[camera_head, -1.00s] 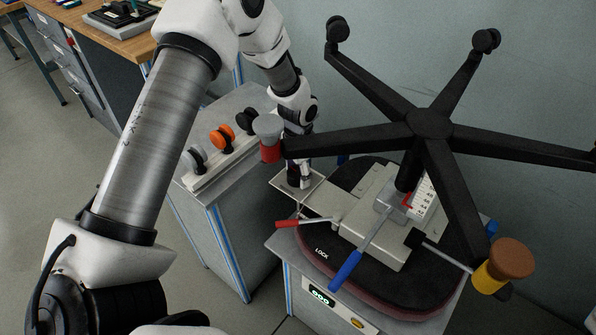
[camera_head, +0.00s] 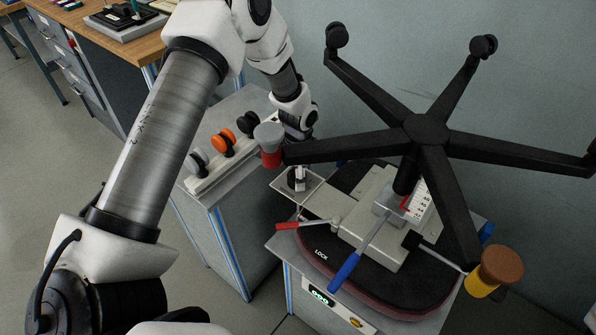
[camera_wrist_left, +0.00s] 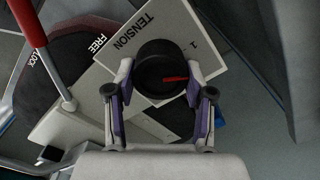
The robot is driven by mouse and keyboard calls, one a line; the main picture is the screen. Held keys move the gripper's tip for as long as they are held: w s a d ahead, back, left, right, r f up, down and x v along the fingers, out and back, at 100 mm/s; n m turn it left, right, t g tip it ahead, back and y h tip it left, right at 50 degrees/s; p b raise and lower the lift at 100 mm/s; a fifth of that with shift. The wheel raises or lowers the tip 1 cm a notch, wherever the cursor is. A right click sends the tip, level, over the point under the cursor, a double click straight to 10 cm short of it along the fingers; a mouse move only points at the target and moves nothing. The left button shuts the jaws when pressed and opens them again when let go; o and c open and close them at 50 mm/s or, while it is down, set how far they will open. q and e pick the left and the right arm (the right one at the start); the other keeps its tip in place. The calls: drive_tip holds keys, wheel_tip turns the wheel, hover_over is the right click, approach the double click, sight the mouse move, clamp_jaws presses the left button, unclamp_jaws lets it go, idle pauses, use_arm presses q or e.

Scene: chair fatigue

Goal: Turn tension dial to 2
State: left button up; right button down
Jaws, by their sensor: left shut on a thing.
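The tension dial (camera_wrist_left: 158,62) is a round black knob with a red mark on top, on a pale plate (camera_wrist_left: 118,62) printed TENSION and 1. In the left wrist view the red mark points right, toward a fingertip and below the 1. No 2 is readable. My left gripper (camera_wrist_left: 160,80) is shut on the dial, one finger on each side. In the head view this gripper (camera_head: 299,181) comes down from above onto the plate's left part (camera_head: 318,186), and its fingers hide much of the dial. My right gripper is not in view.
The upturned chair's black five-arm base (camera_head: 426,130) spreads close to my left wrist. A red-handled lever (camera_head: 288,225) and a blue-handled lever (camera_head: 345,272) stick out nearby. A rack with grey, orange and black knobs (camera_head: 222,142) stands left.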

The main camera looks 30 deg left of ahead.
use_arm(q)
drive_tip(key=shift+s+m+p, duration=0.1)
drive_tip(key=shift+m+p, duration=0.35)
drive_tip(key=shift+m, duration=1.45)
drive_tip(key=o, duration=1.2)
drive_tip(key=shift+c, duration=0.2)
wheel_tip(320, 180, up, 12)
drive_tip(key=shift+f, duration=0.1)
